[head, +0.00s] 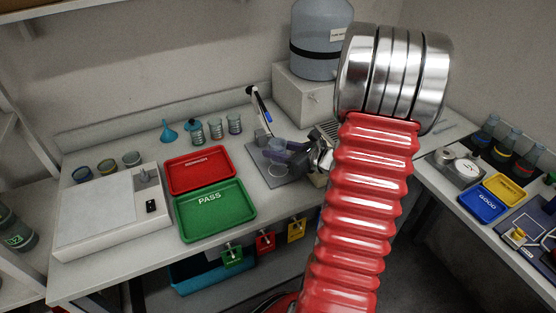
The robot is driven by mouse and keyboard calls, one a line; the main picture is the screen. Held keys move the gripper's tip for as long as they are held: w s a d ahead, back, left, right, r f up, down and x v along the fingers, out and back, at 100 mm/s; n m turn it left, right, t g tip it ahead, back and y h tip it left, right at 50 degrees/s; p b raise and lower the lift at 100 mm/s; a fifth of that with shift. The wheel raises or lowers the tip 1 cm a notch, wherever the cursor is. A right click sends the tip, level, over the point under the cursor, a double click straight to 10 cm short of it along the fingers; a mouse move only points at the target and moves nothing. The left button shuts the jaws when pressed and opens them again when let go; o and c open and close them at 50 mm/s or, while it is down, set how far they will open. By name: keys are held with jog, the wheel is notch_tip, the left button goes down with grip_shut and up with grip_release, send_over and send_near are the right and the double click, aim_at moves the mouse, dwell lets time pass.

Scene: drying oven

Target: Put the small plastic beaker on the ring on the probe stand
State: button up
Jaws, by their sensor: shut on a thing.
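My gripper (279,151) reaches in from the right at the stand. It is shut on the small clear beaker (276,144), which is largely hidden by the dark fingers. A pale round outline, perhaps the ring (277,170), shows just below the fingers. I cannot tell whether the beaker touches it.
A red REWORK tray (203,184) and a green PASS tray (232,229) lie left of the stand. Several beakers and a blue funnel (168,133) stand behind them. A large drum (320,60) on a white box is behind my arm.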

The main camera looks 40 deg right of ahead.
dwell(0.3)
jog(key=shift+f, duration=2.1)
jog(key=shift+f, duration=0.1)
jog(key=o, duration=1.2)
jog(key=v, duration=1.2)
